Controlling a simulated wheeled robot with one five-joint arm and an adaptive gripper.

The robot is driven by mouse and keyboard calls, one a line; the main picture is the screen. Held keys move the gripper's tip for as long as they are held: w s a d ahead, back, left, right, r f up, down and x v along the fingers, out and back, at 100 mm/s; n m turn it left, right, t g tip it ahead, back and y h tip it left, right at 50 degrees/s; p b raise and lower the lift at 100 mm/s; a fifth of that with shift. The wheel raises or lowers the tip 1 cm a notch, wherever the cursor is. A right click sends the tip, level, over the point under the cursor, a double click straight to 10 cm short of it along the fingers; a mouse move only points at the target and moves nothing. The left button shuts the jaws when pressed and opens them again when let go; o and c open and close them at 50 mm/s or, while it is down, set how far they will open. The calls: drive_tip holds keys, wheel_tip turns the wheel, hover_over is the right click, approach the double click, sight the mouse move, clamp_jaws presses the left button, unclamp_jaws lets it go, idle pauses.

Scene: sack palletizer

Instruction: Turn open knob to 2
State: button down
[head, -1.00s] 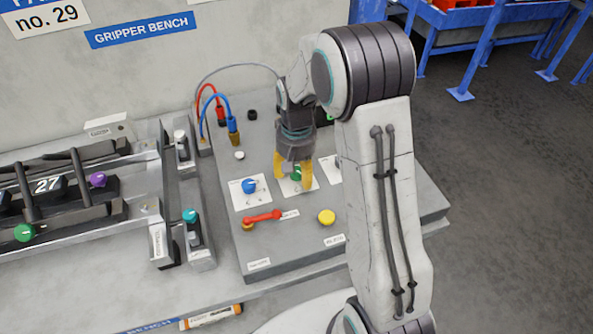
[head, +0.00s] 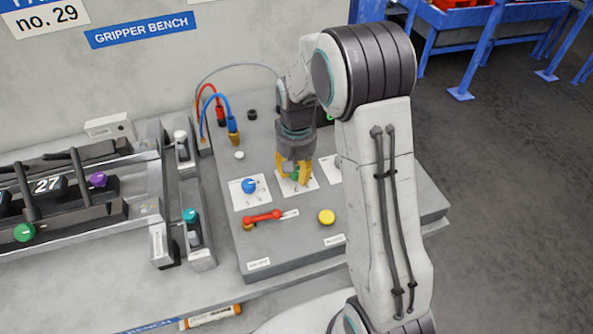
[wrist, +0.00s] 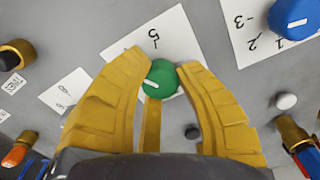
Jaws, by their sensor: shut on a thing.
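A green knob (wrist: 161,77) with a white pointer line sits on a white scale card (wrist: 180,35), where a 5 is readable beyond the knob. The pointer line lies slanted in the wrist view; the mark it faces is not clear. My gripper (wrist: 163,66) has its yellow fingers on both sides of the green knob, shut on it. In the head view my gripper (head: 294,178) points down at the panel and hides most of the knob and card. A blue knob (wrist: 294,18) stands beside it on its own card, with 1, 2 and 3 readable.
On the sloping grey panel (head: 300,257) are a red lever (head: 263,216), a yellow button (head: 326,217) and a white button (head: 239,155). Red and blue cables (head: 229,108) plug in behind. A rack (head: 60,205) with coloured knobs stands at left.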

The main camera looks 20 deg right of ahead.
drive_tip(key=shift+f+n, duration=0.1)
drive_tip(key=shift+n, duration=0.2)
drive_tip(key=n+b, duration=0.1)
drive_tip(key=n, duration=0.3)
drive_tip(key=shift+s, duration=0.1)
drive_tip(key=n+b, duration=0.1)
drive_tip(key=n, duration=0.4)
drive_tip(key=n+b, duration=0.1)
drive_tip(key=n, duration=0.8)
drive_tip(key=shift+n+b, duration=0.3)
drive_tip(key=shift+n, duration=0.1)
drive_tip(key=c, duration=0.9)
unclamp_jaws()
drive_tip(key=shift+o, duration=0.2)
